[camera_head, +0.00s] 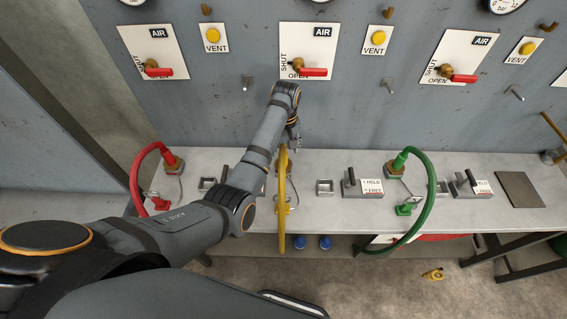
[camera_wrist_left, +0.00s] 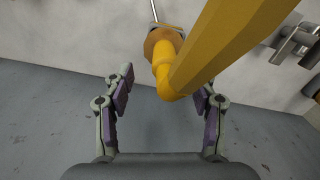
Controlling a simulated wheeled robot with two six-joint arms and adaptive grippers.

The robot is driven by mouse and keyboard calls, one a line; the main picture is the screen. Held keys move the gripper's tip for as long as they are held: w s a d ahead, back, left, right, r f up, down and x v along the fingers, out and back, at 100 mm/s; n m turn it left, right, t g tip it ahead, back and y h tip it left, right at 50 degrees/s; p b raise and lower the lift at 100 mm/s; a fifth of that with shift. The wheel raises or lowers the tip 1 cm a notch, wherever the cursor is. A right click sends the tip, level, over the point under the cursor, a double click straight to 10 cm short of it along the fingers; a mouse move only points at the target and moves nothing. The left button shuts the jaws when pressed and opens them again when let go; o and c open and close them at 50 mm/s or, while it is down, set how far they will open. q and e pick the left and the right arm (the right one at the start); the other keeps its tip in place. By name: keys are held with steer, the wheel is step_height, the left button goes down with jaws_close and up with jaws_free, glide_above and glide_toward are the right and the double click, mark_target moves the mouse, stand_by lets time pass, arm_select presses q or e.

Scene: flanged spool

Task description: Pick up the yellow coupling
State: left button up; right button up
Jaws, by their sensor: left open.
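In the wrist view a yellow elbow-shaped end piece (camera_wrist_left: 176,82) joins a thick yellow hose (camera_wrist_left: 225,45) to a brass hex fitting (camera_wrist_left: 163,42). In the head view the yellow hose (camera_head: 282,225) arches over the bench's front edge. A small yellow piece (camera_head: 284,208) sits beside it on the bench, partly hidden by the hose; I cannot tell its shape. My left gripper (camera_wrist_left: 160,90) is open and empty. Its fingers stand apart on either side of the elbow piece, with no clear contact. In the head view the left gripper (camera_head: 295,146) is just behind the hose top. My right gripper is not in view.
A red hose (camera_head: 138,177) and a green hose (camera_head: 428,195) arch at the sides. A HELD/FREE clamp block (camera_head: 362,188) stands right of the yellow hose. A small yellow item (camera_head: 433,274) lies on the floor. A valve panel (camera_head: 220,105) rises behind the bench (camera_head: 325,212).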

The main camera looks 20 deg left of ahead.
mark_target(283, 153)
arm_select(q)
steer(key=shift+w+f, duration=0.1)
steer(key=shift+f, duration=0.15)
steer(key=shift+a+f+p, duration=0.15)
steer(key=shift+f+p, duration=0.2)
steer(key=shift+f, duration=0.1)
steer(key=f, duration=0.3)
steer(key=shift+a+f+p, duration=0.25)
steer(key=shift+f+p, duration=0.05)
steer(key=shift+f, duration=0.3)
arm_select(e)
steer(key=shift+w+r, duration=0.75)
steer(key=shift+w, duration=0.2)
arm_select(q)
steer(key=shift+c, duration=1.1)
jaws_close()
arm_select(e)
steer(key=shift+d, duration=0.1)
